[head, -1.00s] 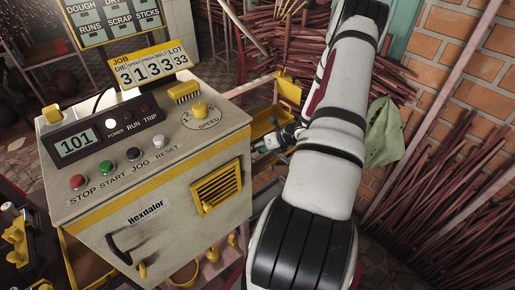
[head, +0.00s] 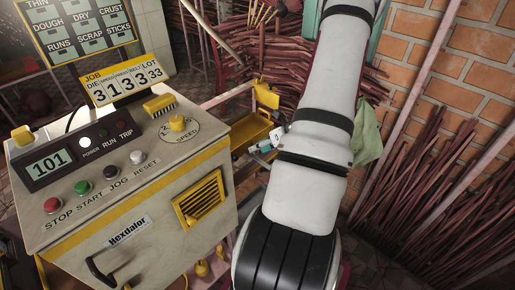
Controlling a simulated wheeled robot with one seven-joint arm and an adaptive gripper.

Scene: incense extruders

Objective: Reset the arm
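My white arm with black bands rises from the lower middle to the top of the head view. A small white, dark and teal piece sticks out at the arm's left edge (head: 266,143). It looks like part of my gripper, but the arm hides most of it. Whether it is open or shut does not show, and I see nothing held in it. It appears in front of the yellow tray, to the right of the control machine (head: 130,190).
Stick bundles (head: 430,200) lean against the brick wall at right. A green cloth (head: 366,135) hangs beside my arm.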

